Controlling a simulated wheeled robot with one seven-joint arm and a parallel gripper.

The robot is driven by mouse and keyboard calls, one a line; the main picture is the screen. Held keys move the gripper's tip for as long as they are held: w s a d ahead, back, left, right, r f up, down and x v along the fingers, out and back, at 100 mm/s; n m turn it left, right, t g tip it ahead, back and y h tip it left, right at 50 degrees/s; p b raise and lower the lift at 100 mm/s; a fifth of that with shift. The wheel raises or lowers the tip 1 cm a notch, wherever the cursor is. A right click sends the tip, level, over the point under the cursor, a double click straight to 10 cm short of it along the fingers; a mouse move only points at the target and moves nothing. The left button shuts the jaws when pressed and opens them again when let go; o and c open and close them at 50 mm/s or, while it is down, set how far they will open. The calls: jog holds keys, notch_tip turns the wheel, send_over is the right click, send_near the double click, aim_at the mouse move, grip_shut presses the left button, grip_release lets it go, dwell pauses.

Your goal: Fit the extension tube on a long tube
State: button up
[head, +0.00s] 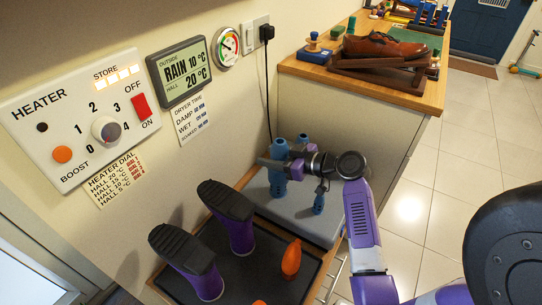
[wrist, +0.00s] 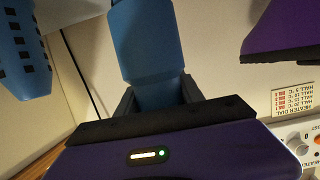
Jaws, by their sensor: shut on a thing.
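My gripper (head: 275,162) is above the grey dryer unit (head: 262,205), its fingers shut on a blue tube (head: 279,149). In the wrist view my gripper (wrist: 158,103) holds the blue tube (wrist: 158,93) at a narrower part. A wider blue part (wrist: 145,40) continues in line beyond the fingers. I cannot tell whether this is one stepped piece or two fitted pieces. A shorter blue slotted tube (head: 319,199) stands on the unit's right side; a blue slotted piece (wrist: 20,60) fills the wrist view's left edge. My arm partly hides the tubes in the head view.
Two purple boots (head: 238,234) (head: 205,281) stand soles up on a black tray (head: 245,275), left of the unit. An orange object (head: 291,259) is on the tray. The heater panel (head: 85,115) is on the wall. A wooden counter (head: 345,85) stands behind.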

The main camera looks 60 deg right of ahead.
jog(key=shift+f, duration=0.15)
jog(key=o, duration=1.5)
jog(key=shift+c, duration=0.2)
jog(key=v, duration=0.7)
jog(key=shift+s+p, duration=0.3)
jog(key=shift+s, duration=0.05)
